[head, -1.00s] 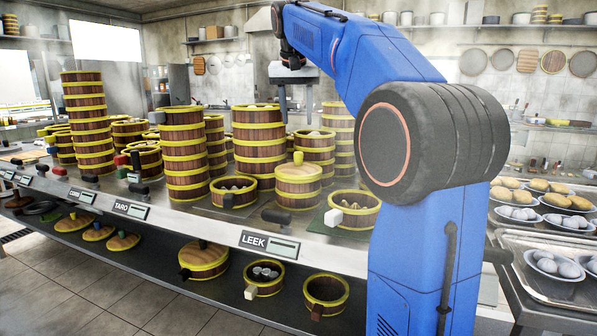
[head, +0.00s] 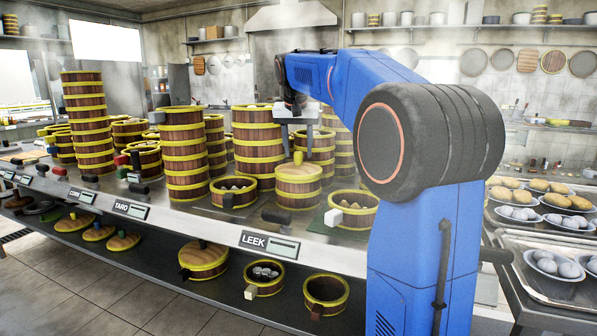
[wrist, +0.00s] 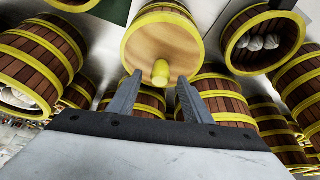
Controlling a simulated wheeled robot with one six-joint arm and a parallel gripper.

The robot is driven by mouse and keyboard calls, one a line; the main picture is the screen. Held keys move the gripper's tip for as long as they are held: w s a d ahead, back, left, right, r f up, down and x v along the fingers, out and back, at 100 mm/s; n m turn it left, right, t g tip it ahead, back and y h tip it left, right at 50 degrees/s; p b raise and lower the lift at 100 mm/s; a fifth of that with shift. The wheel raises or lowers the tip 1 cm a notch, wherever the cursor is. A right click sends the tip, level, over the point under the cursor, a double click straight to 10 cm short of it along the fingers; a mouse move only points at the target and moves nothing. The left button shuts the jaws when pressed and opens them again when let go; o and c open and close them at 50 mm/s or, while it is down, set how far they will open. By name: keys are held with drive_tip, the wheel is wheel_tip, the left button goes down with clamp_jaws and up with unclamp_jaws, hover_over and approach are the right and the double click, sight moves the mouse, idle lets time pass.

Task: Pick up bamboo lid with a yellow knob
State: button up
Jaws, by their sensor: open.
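The bamboo lid (head: 297,170) with its yellow knob (head: 298,157) sits on top of a short steamer stack at the counter's front, behind the LEEK sign. In the wrist view the round tan lid (wrist: 160,42) has a yellow rim, and its yellow knob (wrist: 160,72) points toward me. My gripper (head: 295,147) is open and empty, pointing down just above the lid. In the wrist view my gripper's two fingers (wrist: 158,92) lie apart, with the knob just beyond the gap between their tips. I cannot see any contact between fingers and knob.
A tall steamer stack (head: 258,150) stands close behind left. An open steamer with buns (head: 233,191) is at left, and another open steamer (head: 353,209) is at right. Further stacks (head: 183,155) crowd the counter. Lids and steamers lie on the lower shelf (head: 150,283).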

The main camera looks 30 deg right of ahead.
sight(298, 152)
drive_tip(key=shift+x, duration=0.95)
clamp_jaws()
wheel_tip(298, 152, up, 10)
idle(0.4)
